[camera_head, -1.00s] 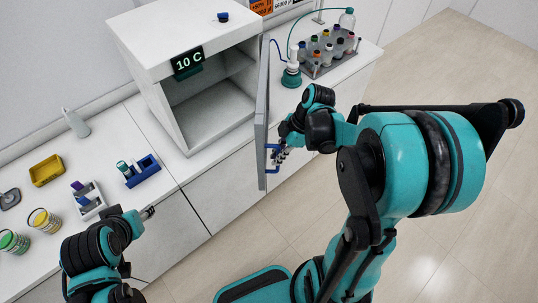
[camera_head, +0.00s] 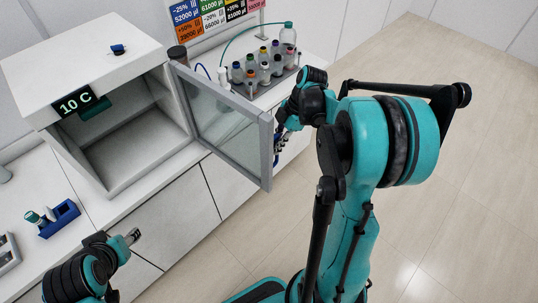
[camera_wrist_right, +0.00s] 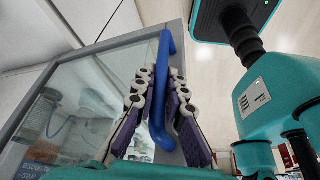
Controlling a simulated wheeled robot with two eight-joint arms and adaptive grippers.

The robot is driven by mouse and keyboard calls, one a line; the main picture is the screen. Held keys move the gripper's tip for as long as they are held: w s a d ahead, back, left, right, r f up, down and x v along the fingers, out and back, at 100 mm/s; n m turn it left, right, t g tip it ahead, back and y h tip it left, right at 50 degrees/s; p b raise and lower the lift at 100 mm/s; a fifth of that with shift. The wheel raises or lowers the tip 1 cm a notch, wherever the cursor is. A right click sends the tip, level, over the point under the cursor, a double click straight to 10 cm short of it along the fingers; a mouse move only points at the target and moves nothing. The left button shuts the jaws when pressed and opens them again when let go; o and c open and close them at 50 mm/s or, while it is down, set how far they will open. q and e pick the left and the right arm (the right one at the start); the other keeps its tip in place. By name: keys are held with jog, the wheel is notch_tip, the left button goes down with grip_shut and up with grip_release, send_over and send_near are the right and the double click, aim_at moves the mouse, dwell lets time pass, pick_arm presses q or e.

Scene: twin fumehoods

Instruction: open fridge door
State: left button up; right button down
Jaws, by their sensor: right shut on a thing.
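The fridge (camera_head: 36,72) is a white box on the bench at upper left in the head view, with a "10 C" display. Its front stands open and the inside looks empty. Its grey-framed glass door (camera_head: 228,118) is swung well out to the right. My right gripper (camera_head: 281,130) is at the door's outer edge, partly hidden behind it. In the right wrist view, its fingers lie on both sides of the blue door handle (camera_wrist_right: 164,65), shut on it. My left gripper (camera_head: 133,237) is at lower left, away from the fridge; its finger gap is unclear.
A rack of colour-capped bottles (camera_head: 262,72) stands on the bench behind the door. A blue holder (camera_head: 62,218) stands on the bench at left. A small dark-blue object (camera_head: 118,49) lies on the fridge top. Open floor (camera_head: 440,215) spreads to the right.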

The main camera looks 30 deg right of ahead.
jog(key=shift+w+d, duration=0.45)
jog(key=shift+d, duration=0.35)
jog(key=shift+w+d, duration=0.4)
jog(key=shift+d, duration=0.4)
jog(key=c, duration=1.6)
grip_release()
jog(key=shift+o, duration=0.2)
jog(key=shift+s, duration=0.1)
jog(key=shift+r, duration=0.1)
jog(key=v, duration=1.2)
